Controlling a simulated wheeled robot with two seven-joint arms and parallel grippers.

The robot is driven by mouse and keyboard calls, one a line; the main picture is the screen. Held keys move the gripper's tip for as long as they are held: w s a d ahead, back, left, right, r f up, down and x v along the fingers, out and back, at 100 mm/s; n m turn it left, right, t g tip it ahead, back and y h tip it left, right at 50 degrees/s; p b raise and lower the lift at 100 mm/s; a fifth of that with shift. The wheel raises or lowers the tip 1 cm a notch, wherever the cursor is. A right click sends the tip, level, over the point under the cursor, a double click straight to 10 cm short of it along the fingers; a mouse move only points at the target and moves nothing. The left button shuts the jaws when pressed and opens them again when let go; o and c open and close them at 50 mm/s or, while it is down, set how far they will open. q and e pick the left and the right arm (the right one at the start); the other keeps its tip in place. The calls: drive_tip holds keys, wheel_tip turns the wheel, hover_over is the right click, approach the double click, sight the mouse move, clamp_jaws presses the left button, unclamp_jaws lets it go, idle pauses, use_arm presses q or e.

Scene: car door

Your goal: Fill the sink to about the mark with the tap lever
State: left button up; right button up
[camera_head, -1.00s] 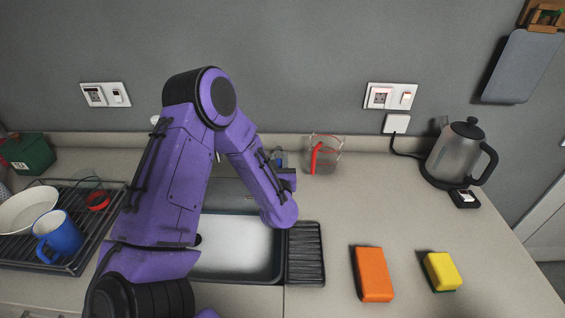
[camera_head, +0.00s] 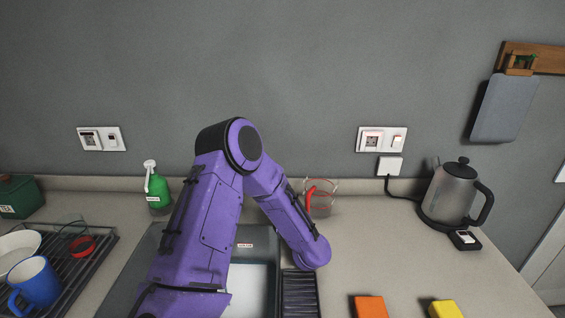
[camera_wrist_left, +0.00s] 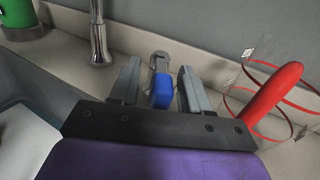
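The tap lever (camera_wrist_left: 161,92) has a blue grip and shows in the left wrist view, between the fingers of my left gripper (camera_wrist_left: 160,88). The fingers are apart, with a gap visible beside the blue grip. The metal tap spout (camera_wrist_left: 98,42) stands to the left of the gripper. In the head view my purple arm hides the tap, the lever and the gripper. The sink (camera_head: 258,284) is partly covered by that arm. A small white label (camera_head: 245,245) is on its back side. I cannot tell the water level. My right gripper is not in view.
A measuring cup (camera_head: 319,200) with a red handle (camera_wrist_left: 272,94) stands close to the right of the gripper. A green bottle (camera_head: 158,188) stands at left. A dish rack (camera_head: 95,250), kettle (camera_head: 453,195), orange sponge (camera_head: 370,307) and yellow sponge (camera_head: 444,309) are around.

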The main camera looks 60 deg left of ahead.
use_arm(q)
drive_tip(key=shift+d, duration=0.1)
drive_tip(key=b+v, duration=0.3)
drive_tip(key=v, duration=0.6)
drive_tip(key=shift+d+f+b, duration=0.1)
drive_tip(key=shift+d+b, duration=0.2)
drive_tip(key=shift+b, duration=0.05)
drive_tip(key=shift+d, duration=0.35)
drive_tip(key=shift+s, duration=0.1)
